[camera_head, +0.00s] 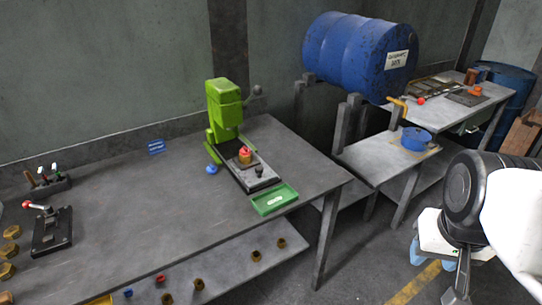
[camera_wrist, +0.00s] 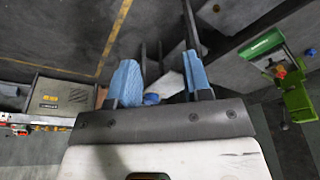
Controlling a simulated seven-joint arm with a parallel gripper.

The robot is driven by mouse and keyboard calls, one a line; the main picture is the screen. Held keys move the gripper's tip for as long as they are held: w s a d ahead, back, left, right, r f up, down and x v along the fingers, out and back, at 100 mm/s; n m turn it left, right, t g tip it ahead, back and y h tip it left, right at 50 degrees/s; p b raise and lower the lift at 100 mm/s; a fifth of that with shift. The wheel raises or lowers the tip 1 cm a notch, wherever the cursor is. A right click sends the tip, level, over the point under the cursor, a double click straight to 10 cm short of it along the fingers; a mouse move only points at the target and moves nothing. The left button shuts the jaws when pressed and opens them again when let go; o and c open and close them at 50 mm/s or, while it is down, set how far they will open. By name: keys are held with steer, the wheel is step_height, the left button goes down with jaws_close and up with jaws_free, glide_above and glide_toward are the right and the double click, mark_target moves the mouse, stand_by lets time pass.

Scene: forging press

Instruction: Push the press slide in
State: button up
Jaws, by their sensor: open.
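The green press (camera_head: 226,108) stands near the back edge of the bench. Its slide (camera_head: 262,183), a dark plate on a pale base, sticks out from the press toward the front right and carries a black knob (camera_head: 258,170). A brass piece with a red top (camera_head: 245,156) sits on it near the press head. The press also shows at the right of the wrist view (camera_wrist: 297,101). My gripper (camera_head: 436,274) is at the lower right of the head view, away from the bench and well apart from the slide. Its blue-padded fingers (camera_wrist: 162,80) are apart, with nothing held.
A blue knob (camera_head: 211,169) is left of the press. A blue drum (camera_head: 358,55) lies on a rack behind, with a blue pan (camera_head: 415,139) below. The left bench (camera_head: 130,215) has much clear top.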

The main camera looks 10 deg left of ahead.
steer(key=w+a, duration=0.2)
steer(key=w+a+y, duration=0.1)
steer(key=w, duration=0.2)
steer(key=w+a+y, duration=0.1)
steer(key=w+a, duration=0.1)
steer(key=shift+w+a+f+m, duration=0.15)
steer(key=shift+w+a+m, duration=0.15)
steer(key=shift+w, duration=0.05)
jaws_close()
steer(key=w+a+f+m+t+y, duration=0.1)
steer(key=w+a+f+m, duration=0.1)
steer(key=w+a+f, duration=0.3)
steer(key=w+a+f+m+y, duration=0.2)
steer(key=w+a+f, duration=0.3)
steer(key=w+a, duration=0.6)
steer(key=w+a+f+m+t+y, duration=0.1)
steer(key=w+a+f+m+y, duration=0.1)
steer(key=w+a+f, duration=0.3)
steer(key=w+a, duration=0.3)
steer(key=w, duration=0.1)
steer(key=shift+w+a+t, duration=0.2)
steer(key=shift+w+t, duration=0.1)
steer(key=shift+w, duration=0.05)
steer(key=shift+f, duration=0.1)
